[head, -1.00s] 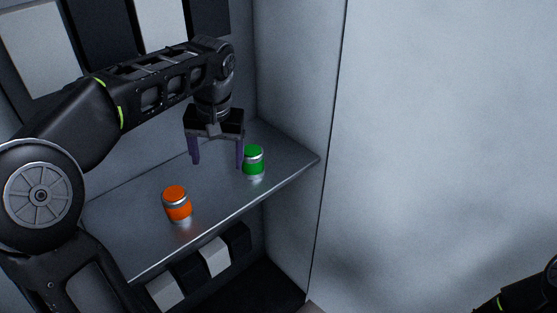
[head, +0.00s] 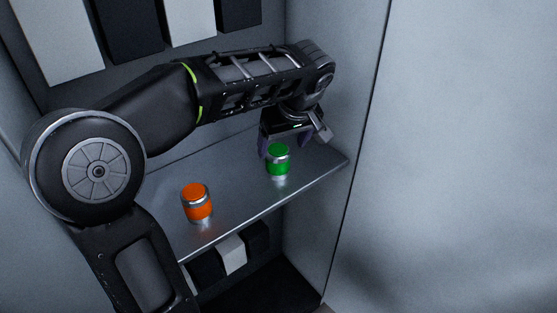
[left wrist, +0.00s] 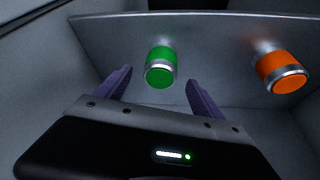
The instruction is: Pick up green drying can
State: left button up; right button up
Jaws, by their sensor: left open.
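The green can (head: 278,160) stands upright near the right end of the metal shelf (head: 238,196). My left gripper (head: 285,146) is at the can, open, with its purple fingers pointing down and the arm behind and above it. In the left wrist view the green can (left wrist: 160,68) shows beyond and between the two open fingertips (left wrist: 158,78), not gripped. Whether a finger touches the can cannot be told. My right gripper is not in view.
An orange can (head: 197,202) stands upright on the shelf to the left of the green can; it also shows in the left wrist view (left wrist: 280,72). A wall (head: 340,120) closes the shelf's right end. Dark and white blocks (head: 231,254) sit below the shelf.

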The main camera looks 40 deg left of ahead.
aim_at(279, 152)
pick_arm(q)
jog(key=shift+x, duration=1.1)
jog(key=shift+a+f+p, duration=0.1)
jog(key=shift+f+p, duration=0.15)
jog(key=shift+p, duration=0.05)
jog(key=p+x, duration=0.1)
jog(key=x, duration=0.2)
jog(key=shift+a+f, duration=0.1)
jog(key=shift+f, duration=0.1)
jog(key=shift+w+a+f, duration=0.1)
jog(key=shift+a+f, duration=0.05)
jog(key=shift+f, duration=0.4)
jog(key=shift+c, duration=0.2)
